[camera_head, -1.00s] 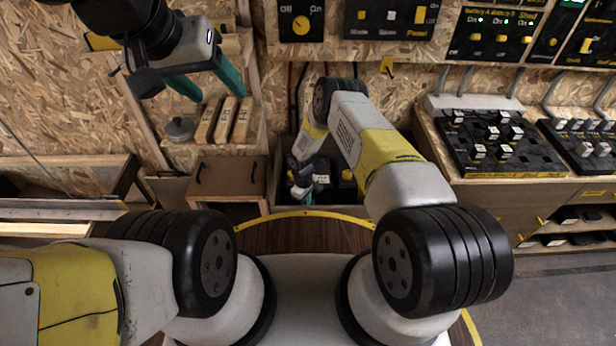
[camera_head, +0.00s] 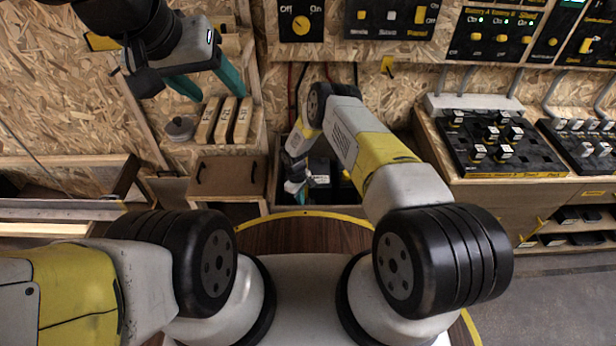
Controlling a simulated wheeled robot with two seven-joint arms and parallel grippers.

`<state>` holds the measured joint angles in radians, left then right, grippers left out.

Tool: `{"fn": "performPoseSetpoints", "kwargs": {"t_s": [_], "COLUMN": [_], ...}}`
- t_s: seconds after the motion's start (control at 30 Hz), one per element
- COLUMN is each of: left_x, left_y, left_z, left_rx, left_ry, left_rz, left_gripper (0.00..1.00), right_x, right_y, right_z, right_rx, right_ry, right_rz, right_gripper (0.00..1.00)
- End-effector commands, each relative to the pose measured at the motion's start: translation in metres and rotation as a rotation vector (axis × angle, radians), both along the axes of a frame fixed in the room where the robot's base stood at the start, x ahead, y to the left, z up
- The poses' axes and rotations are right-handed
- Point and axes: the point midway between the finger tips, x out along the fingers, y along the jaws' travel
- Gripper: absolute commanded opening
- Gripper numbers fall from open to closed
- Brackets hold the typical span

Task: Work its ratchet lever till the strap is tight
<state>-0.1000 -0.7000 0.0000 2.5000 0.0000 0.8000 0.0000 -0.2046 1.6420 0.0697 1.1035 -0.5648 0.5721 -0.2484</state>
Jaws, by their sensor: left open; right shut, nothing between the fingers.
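I cannot make out a strap or a ratchet lever for certain in the head view. My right gripper (camera_head: 300,194) reaches down into the low bin (camera_head: 330,212) in the middle and is shut with nothing visible between its fingers. Dark blocks (camera_head: 319,166) with some yellow lie in that bin beside the gripper. They are small and partly hidden by my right arm, so I cannot tell what they are. My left gripper (camera_head: 213,88) is open and empty at the upper left, its teal fingers apart, in front of the wooden shelf.
Wooden blocks (camera_head: 226,121) and a round grey item (camera_head: 179,128) stand on the shelf at left. A brown box (camera_head: 229,176) stands left of the bin. A black switch panel (camera_head: 494,147) sits on a bench at right. Open floor (camera_head: 575,270) shows at lower right.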

Motion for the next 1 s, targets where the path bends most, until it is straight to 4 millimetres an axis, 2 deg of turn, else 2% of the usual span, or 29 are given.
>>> {"fn": "performPoseSetpoints", "kwargs": {"t_s": [0.3,0.43,0.6,1.0], "left_x": [0.000,0.000,0.000,0.000], "left_y": [0.000,0.000,0.000,0.000], "left_z": [0.000,0.000,0.000,0.000], "left_rx": [0.000,0.000,0.000,0.000], "left_ry": [0.000,0.000,0.000,0.000], "left_rz": [0.000,0.000,0.000,0.000], "left_gripper": [0.59,0.59,0.59,0.59], "right_x": [0.001,0.002,0.002,0.003], "right_y": [0.005,0.006,0.007,0.007], "right_z": [0.051,0.066,0.074,0.073], "right_rx": [-0.002,-0.001,-0.001,0.000], "right_ry": [0.005,0.004,0.004,0.004], "right_rz": [0.001,0.001,0.000,0.000], "right_gripper": [0.00,0.00,0.00,0.00]}}
